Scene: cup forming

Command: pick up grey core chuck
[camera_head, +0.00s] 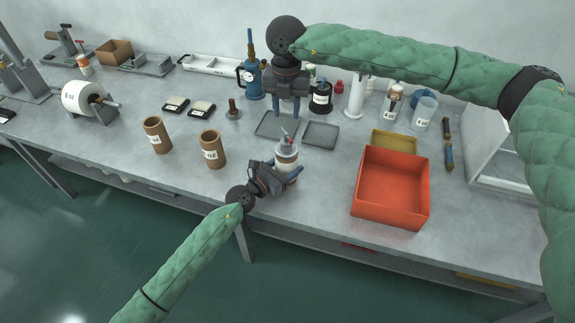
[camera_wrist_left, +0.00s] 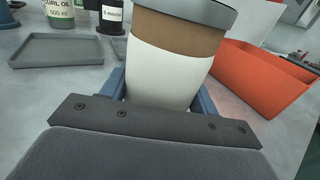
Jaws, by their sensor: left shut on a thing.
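My left gripper (camera_head: 284,169) is shut around a brown, tapered cup-like piece with a white band (camera_wrist_left: 168,70), near the front edge of the bench. A grey rim or disc (camera_wrist_left: 205,10) caps this piece; in the head view its top (camera_head: 287,147) is pale grey, with a small stem standing up from it. This grey part may be the core chuck; I cannot tell for sure. My right gripper (camera_head: 287,116) points down with its fingers apart and empty, behind and above the held piece.
Two brown cylinders (camera_head: 157,135) (camera_head: 212,149) stand to the left. An orange-red open box (camera_head: 391,190) stands right, with a yellow tray (camera_head: 395,142) behind it. Two flat grey trays (camera_head: 321,134) (camera_head: 268,131) lie behind the held piece. Bottles crowd the back. The left front bench is clear.

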